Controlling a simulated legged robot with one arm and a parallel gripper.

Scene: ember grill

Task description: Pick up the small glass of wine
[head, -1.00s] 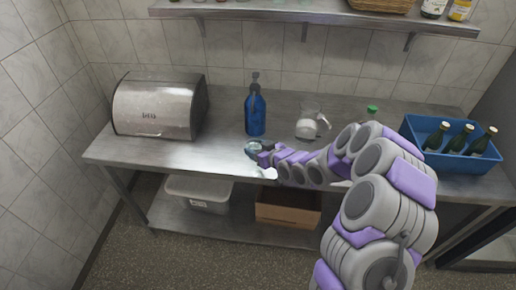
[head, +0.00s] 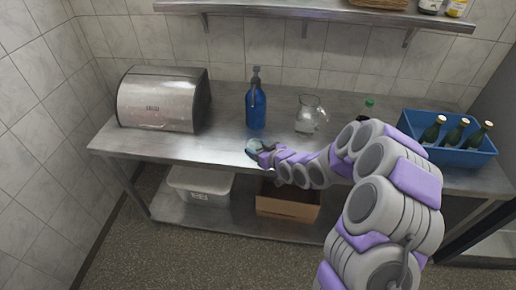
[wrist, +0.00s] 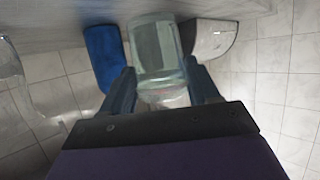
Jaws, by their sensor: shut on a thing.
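The small glass (head: 252,146) is at the front edge of the steel table in the head view, at the tip of my arm. It is clear with a greenish tint, and in the wrist view the glass (wrist: 157,48) fills the space between the two fingers. My gripper (wrist: 160,90) is shut on it, one finger on each side. In the head view my gripper (head: 262,153) comes from the right. I cannot tell whether the glass touches the table, and no wine can be made out.
A blue pump bottle (head: 256,108) stands just behind the glass. A glass pitcher (head: 309,118) stands to its right and a steel bread box (head: 163,100) to the left. A blue crate (head: 468,153) with green bottles is at the right. A shelf (head: 310,14) hangs above.

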